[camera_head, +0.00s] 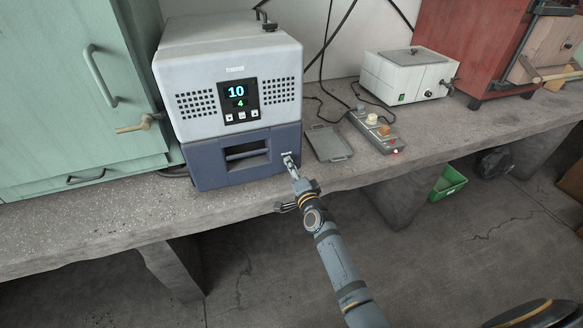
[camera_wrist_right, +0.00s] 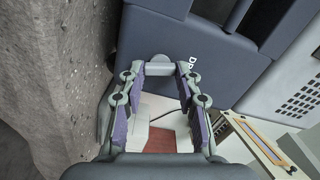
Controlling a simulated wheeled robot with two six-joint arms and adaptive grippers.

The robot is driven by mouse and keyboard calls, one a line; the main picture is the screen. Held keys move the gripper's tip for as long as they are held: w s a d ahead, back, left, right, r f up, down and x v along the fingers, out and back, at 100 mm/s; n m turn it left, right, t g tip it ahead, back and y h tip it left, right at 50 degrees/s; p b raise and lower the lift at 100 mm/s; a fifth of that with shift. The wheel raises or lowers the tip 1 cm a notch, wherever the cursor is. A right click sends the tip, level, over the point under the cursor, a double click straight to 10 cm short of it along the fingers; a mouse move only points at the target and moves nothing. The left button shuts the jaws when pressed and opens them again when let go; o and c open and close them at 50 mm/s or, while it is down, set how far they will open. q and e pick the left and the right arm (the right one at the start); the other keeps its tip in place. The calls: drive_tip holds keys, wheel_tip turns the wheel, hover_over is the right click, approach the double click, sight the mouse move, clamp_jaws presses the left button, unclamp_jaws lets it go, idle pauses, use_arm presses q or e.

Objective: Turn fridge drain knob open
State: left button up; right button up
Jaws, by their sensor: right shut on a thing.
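The fridge (camera_head: 222,85) is a box unit with a white top half, a display reading 10 and 4, and a blue-grey lower half. My right gripper (camera_head: 291,168) reaches the lower right corner of its front. In the right wrist view, my right gripper (camera_wrist_right: 161,78) is shut on the drain knob (camera_wrist_right: 160,67), a light grey bar held across between the two fingertips. A partly hidden white label starting with D (camera_wrist_right: 188,70) is beside it on the blue-grey face. In the head view the gripper mostly hides the knob. My left gripper is not in view.
A grey tray (camera_head: 328,143) lies on the bench (camera_head: 110,206), right of the fridge. A control box (camera_head: 374,130) with knobs and a white lidded unit (camera_head: 405,75) stand further right. A green cabinet (camera_head: 60,90) is at the left. The bench's front edge runs below my right arm.

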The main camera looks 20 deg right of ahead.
drive_tip(key=shift+m, duration=1.6)
drive_tip(key=o, duration=1.2)
drive_tip(key=shift+c, duration=0.2)
drive_tip(key=shift+s, duration=0.1)
drive_tip(key=shift+s+f, duration=0.15)
drive_tip(key=shift+s, duration=0.15)
drive_tip(key=s, duration=1.1)
drive_tip(key=shift+s+d, duration=0.15)
drive_tip(key=shift+d, duration=0.1)
